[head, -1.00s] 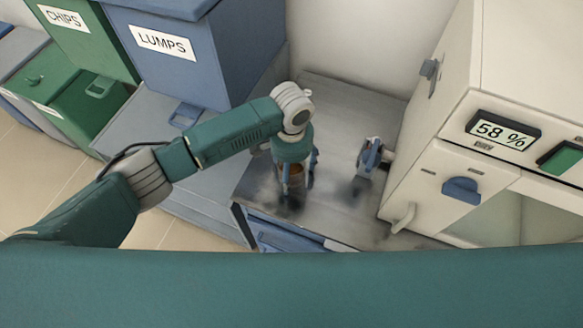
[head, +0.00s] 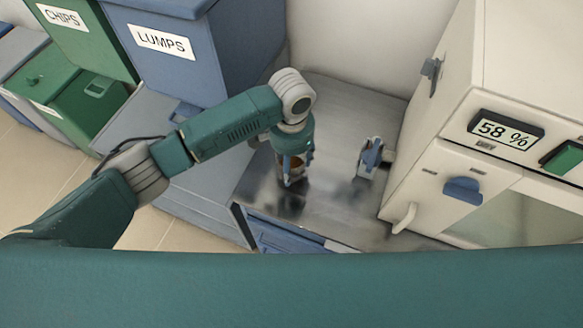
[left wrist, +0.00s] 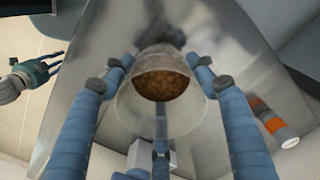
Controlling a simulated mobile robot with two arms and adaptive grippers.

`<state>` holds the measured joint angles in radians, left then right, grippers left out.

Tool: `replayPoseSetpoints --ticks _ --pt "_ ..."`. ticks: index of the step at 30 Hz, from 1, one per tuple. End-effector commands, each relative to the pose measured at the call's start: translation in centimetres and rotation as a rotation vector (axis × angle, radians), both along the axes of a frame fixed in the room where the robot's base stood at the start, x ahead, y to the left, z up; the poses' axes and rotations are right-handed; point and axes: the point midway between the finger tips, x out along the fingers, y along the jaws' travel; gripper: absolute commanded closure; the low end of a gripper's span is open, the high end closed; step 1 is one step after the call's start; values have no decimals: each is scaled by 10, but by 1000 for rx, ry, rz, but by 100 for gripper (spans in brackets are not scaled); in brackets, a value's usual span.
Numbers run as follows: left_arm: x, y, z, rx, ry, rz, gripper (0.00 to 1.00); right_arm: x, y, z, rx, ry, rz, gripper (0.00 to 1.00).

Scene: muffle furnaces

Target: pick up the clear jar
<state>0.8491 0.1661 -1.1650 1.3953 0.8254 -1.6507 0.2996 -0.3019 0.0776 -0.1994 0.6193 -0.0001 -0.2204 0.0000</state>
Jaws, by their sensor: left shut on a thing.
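The clear jar (left wrist: 160,82) is see-through, with brown grainy contents, and sits between the blue fingers in the left wrist view. My left gripper (head: 292,165) is shut on it over the metal bench top. In the head view the fingers hide most of the jar, and only a brown part (head: 297,164) shows. The jar seems to be slightly above the bench, over a dark reflection. My right gripper (left wrist: 52,64) shows at the left of the left wrist view, with its fingers apart and empty.
A blue-and-white fixture (head: 370,158) stands on the bench (head: 335,110) right of the jar. The furnace (head: 455,150) with a 58 % display is farther right. The blue LUMPS bin (head: 215,60) is behind left. An orange-and-white cylinder (left wrist: 275,125) shows in the left wrist view.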

Motion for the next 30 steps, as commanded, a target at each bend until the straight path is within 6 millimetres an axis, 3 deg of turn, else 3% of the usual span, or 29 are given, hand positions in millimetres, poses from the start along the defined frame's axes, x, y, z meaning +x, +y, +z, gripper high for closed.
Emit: replayPoseSetpoints --ticks 12,18,24,30 --pt "1 -2 112 -4 -6 -3 66 2 1 -21 1 -4 0 68" --pt "2 0 153 0 -6 -1 66 3 1 -20 1 -4 0 68" --pt "1 0 168 -1 -2 0 66 3 0 -18 0 -4 1 68" --pt "0 0 169 -1 -1 0 66 3 -2 -18 -1 -3 2 68"
